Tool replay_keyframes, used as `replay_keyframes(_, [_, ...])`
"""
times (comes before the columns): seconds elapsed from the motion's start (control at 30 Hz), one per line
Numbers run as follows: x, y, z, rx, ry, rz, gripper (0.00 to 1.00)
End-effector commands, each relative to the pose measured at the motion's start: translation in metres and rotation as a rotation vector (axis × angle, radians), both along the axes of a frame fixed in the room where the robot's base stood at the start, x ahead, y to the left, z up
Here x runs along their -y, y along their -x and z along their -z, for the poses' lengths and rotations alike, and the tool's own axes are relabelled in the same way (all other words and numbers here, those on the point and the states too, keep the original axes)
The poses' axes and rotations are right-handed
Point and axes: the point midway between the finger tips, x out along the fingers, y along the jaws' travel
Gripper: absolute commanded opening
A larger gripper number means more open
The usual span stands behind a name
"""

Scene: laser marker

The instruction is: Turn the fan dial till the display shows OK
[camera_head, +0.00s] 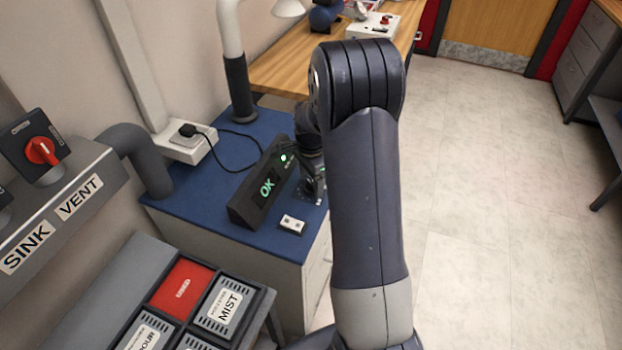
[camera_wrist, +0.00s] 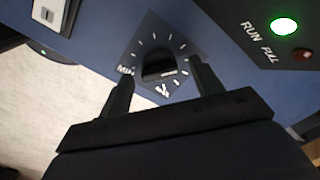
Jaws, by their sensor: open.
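A black box (camera_head: 250,212) on the blue worktop has a display (camera_head: 267,187) that reads OK in green. The fan dial (camera_wrist: 158,68) is a dark round knob with a pale pointer line, on a dark plate with white tick marks and a MIN label. My gripper (camera_wrist: 162,69) is open, with one finger on either side of the dial in the wrist view. I cannot tell whether the fingers touch it. In the head view my arm largely hides the gripper and the dial.
A green lamp (camera_wrist: 284,25) is lit beside RUN and FULL lettering, near a dark red lamp (camera_wrist: 302,54). A small white switch plate (camera_head: 292,224) lies in front of the box. A grey pipe (camera_head: 145,160) and a black cable stand left and behind. Open floor (camera_head: 490,180) lies right.

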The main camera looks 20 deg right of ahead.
Motion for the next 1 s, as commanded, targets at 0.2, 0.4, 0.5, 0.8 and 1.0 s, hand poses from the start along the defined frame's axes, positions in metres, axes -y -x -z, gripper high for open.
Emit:
replay_keyframes(0.2, [0.0, 0.0, -0.001, -0.001, 0.0, 0.0, 0.62])
replay_keyframes(0.4, [0.0, 0.0, -0.024, 0.003, 0.001, 0.0, 0.62])
replay_keyframes(0.5, [0.0, -0.001, -0.045, 0.005, 0.001, 0.0, 0.62])
replay_keyframes(0.8, [0.0, 0.0, -0.097, 0.002, 0.001, 0.0, 0.62])
replay_keyframes(1.0, [0.0, 0.0, -0.108, -0.001, 0.0, 0.0, 0.62])
